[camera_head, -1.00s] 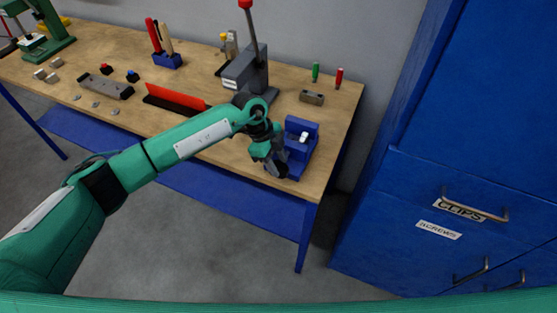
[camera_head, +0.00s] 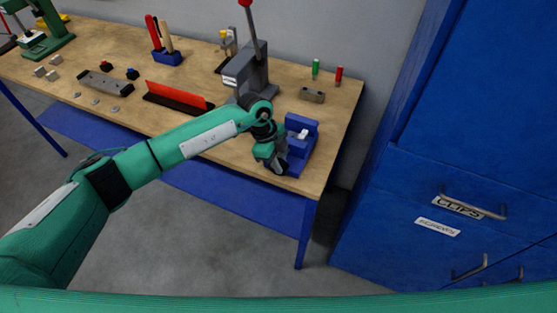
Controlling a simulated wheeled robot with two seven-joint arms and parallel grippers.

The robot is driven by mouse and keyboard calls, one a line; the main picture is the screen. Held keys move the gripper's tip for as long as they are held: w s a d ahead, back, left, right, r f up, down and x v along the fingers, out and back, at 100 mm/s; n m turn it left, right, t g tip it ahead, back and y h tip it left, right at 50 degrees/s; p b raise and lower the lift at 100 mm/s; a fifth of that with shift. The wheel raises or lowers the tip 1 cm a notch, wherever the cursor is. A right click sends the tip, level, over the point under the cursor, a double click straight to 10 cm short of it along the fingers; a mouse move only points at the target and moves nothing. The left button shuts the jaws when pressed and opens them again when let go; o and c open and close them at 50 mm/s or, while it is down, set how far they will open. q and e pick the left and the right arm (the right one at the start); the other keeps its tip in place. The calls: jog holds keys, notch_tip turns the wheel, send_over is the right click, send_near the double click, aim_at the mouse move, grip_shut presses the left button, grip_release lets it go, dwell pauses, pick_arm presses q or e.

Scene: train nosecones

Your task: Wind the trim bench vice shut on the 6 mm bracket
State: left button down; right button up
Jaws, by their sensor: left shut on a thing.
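The blue bench vice (camera_head: 305,130) stands near the right front corner of the wooden bench. A small pale piece (camera_head: 303,134), which looks like the bracket, sits between its jaws; I cannot tell how tightly. My left gripper (camera_head: 279,167) is at the front of the vice, low and close to the bench edge. It is shut on what seems to be the vice handle, which the fingers and wrist mostly hide. My right gripper is not in view.
A grey lever press (camera_head: 247,75) with a red knob stands behind my left wrist. A red strip on a dark base (camera_head: 178,97) lies left of it. A grey block (camera_head: 312,95) and green and red pins stand behind the vice. Blue drawers (camera_head: 450,220) stand at right.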

pick_arm(q)
jog(key=shift+d+r+y, duration=0.1)
jog(key=shift+d+y, duration=0.05)
jog(key=shift+y, duration=0.25)
jog(key=shift+s+d+t+y, duration=0.1)
jog(key=shift+d+t+y, duration=0.1)
jog(key=shift+t+y, duration=0.45)
jog(key=shift+d+f+t+y, duration=0.15)
jog(key=shift+f+t+y, duration=0.1)
jog(key=shift+y, duration=0.5)
jog(key=shift+s+d+t+y+b, duration=0.15)
jog(key=shift+t+y+b, duration=0.25)
jog(key=shift+y+b, duration=0.6)
jog(key=c, duration=1.3)
grip_release()
